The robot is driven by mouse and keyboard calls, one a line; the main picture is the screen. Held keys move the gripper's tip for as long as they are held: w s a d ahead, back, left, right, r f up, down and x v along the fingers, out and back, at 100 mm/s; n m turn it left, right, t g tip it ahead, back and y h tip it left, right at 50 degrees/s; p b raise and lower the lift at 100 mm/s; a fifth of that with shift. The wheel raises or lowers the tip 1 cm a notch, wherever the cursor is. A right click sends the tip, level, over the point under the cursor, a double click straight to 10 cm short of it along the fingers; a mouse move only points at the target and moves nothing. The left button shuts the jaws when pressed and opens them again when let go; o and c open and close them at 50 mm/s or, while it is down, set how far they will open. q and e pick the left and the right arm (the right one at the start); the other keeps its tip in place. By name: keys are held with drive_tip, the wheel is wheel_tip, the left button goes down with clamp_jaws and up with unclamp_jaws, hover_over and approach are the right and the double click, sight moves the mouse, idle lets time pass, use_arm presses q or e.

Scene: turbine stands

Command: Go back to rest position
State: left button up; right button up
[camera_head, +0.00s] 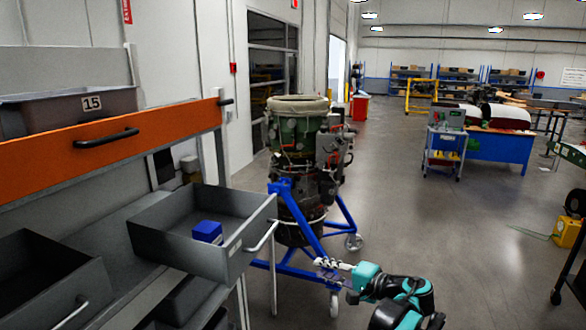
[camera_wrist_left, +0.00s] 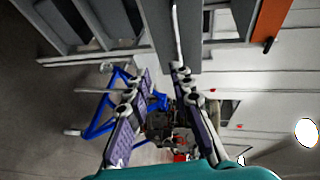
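My left gripper (camera_head: 335,270) is in the lower middle of the head view, with its fingers pointing left toward the grey open drawer (camera_head: 190,258). In the left wrist view its two fingers (camera_wrist_left: 162,76) stand apart with nothing held between them. The drawer is pulled out, with a small blue box (camera_head: 207,232) inside and a light bar handle (camera_head: 262,237) on its front. The gripper is to the right of the handle and apart from it in the head view. My right gripper is not in view.
A green and dark turbine (camera_head: 300,140) stands on a blue wheeled stand (camera_head: 340,215) behind the gripper. Another drawer (camera_head: 45,285) is at lower left, below an orange-fronted shelf (camera_head: 110,150). Open floor (camera_head: 430,220) lies to the right, with a trolley (camera_head: 445,150) beyond.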

use_arm(q)
drive_tip(key=s+a+f+n+g+h+b, duration=0.1)
drive_tip(key=s+a+f+g+h+b, duration=0.25)
drive_tip(key=a, duration=0.75)
drive_tip(key=s+a+f+n+g+h+b, duration=0.1)
drive_tip(key=s+a+f+h+b, duration=0.1)
drive_tip(key=s+a+f+b, duration=0.65)
drive_tip(key=s+a+f+n+h+b, duration=0.2)
drive_tip(key=s+a+f, duration=0.1)
drive_tip(key=s+f, duration=0.5)
drive_tip(key=s+a+f+n+t+h+b, duration=0.1)
drive_tip(key=s+a+f+n+h+b, duration=0.1)
drive_tip(key=s+f, duration=0.5)
drive_tip(key=s+a+n+h, duration=0.1)
drive_tip(key=s+a, duration=0.1)
drive_tip(key=s, duration=0.1)
drive_tip(key=shift+a+f+n+h, duration=0.25)
drive_tip(key=shift+f+n+h, duration=0.05)
drive_tip(key=shift+f+h, duration=0.1)
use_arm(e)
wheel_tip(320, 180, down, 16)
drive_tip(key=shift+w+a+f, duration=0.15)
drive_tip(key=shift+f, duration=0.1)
